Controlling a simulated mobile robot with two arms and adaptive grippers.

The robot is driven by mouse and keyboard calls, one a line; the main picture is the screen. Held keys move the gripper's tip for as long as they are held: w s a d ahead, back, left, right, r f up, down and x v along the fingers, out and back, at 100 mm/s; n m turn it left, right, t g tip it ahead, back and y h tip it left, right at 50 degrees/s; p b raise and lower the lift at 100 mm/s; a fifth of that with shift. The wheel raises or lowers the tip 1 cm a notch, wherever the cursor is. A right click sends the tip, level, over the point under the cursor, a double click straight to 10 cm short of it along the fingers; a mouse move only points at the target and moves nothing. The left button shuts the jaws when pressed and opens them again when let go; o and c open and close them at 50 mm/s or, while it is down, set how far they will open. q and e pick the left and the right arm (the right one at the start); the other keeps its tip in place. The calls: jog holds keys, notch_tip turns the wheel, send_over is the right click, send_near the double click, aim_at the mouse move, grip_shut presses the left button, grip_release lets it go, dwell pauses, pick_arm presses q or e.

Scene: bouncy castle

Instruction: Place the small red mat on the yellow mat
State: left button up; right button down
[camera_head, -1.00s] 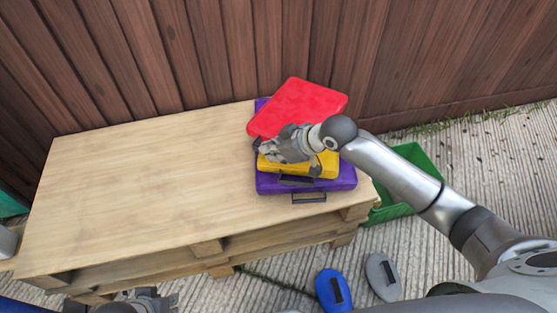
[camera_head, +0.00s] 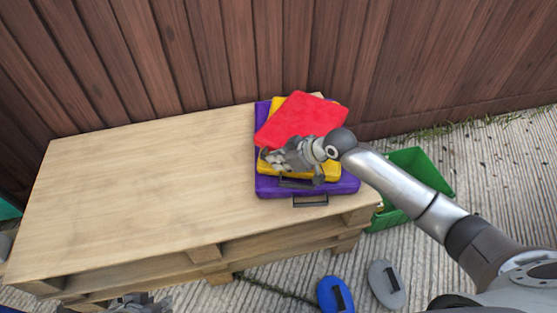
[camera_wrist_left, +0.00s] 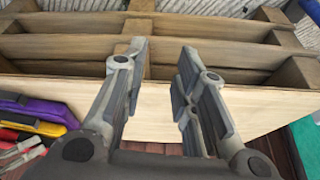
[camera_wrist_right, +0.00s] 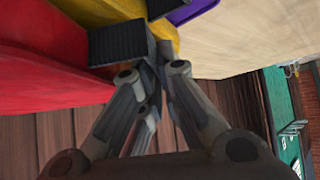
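The small red mat (camera_head: 302,120) lies over the yellow mat (camera_head: 333,170), turned at an angle to it. I cannot tell whether it rests fully on it. The yellow mat is on a purple mat (camera_head: 346,187) on the wooden table. My right gripper (camera_head: 272,158) is at the red mat's near edge. In the right wrist view its fingers (camera_wrist_right: 160,62) are closed together at the red mat's dark handle (camera_wrist_right: 118,42); the red mat fills the left there (camera_wrist_right: 45,60). My left gripper (camera_wrist_left: 158,60) is open and empty in front of the table.
The pallet-like table (camera_head: 140,190) is bare to the left of the stack. A wooden fence (camera_head: 200,50) stands behind it. A green bin (camera_head: 415,175) is on the ground at right. A blue pad (camera_head: 333,295) and a grey pad (camera_head: 386,283) lie in front.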

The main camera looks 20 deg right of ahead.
jog(key=shift+f, duration=0.15)
jog(key=c, duration=1.6)
grip_release()
jog(key=shift+c, duration=0.2)
